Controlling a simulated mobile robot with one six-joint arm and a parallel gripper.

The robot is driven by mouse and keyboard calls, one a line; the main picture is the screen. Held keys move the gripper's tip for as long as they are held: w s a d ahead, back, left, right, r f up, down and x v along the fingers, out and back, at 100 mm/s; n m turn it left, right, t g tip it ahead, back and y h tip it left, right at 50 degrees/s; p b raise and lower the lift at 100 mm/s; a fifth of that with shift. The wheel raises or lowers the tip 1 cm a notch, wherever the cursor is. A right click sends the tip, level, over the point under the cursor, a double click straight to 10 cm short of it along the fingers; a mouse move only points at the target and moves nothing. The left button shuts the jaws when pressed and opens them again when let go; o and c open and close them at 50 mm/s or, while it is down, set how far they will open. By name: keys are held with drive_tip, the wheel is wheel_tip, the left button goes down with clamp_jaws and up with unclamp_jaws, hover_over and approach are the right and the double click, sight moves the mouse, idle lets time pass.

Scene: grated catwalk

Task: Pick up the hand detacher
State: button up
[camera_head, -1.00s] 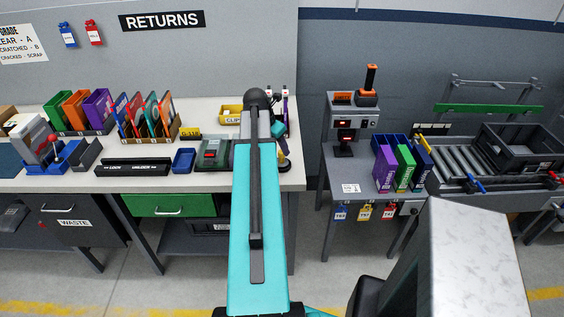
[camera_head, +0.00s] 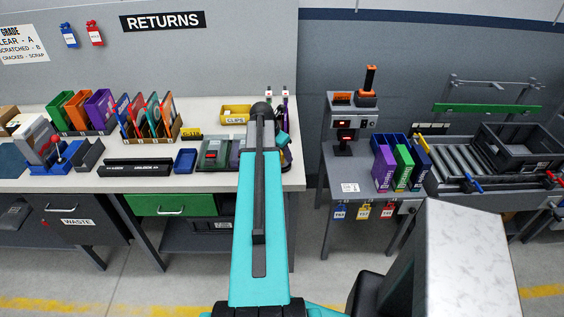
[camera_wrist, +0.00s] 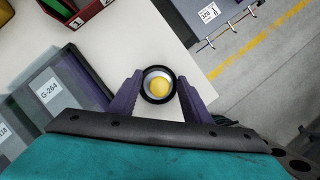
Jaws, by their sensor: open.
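What seems to be the hand detacher (camera_wrist: 158,86) shows in the wrist view as a round piece with a black rim, a pale ring and a yellow centre. It is on the pale bench top near its edge. My gripper (camera_wrist: 158,78) is open, with its dark purple fingers on the left and right of the round piece. I cannot tell whether either finger touches it. In the head view my arm hides most of this spot.
The bench top (camera_head: 225,181) ends just to the right, with floor beyond. A yellow clips bin (camera_head: 235,114) and a green-grey device (camera_head: 213,154) are close to my arm.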

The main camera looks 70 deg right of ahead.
idle(0.3)
clamp_jaws()
drive_tip(key=shift+r, duration=0.2)
drive_tip(key=shift+r+b, duration=0.85)
drive_tip(key=shift+r, duration=0.5)
drive_tip(key=shift+a+r, duration=0.15)
drive_tip(key=shift+r, duration=0.05)
drive_tip(key=w+a+r+b, duration=0.1)
drive_tip(key=w+a+b, duration=0.1)
drive_tip(key=a+b, duration=0.8)
drive_tip(key=a, duration=0.5)
drive_tip(key=shift+w+a+r, duration=0.2)
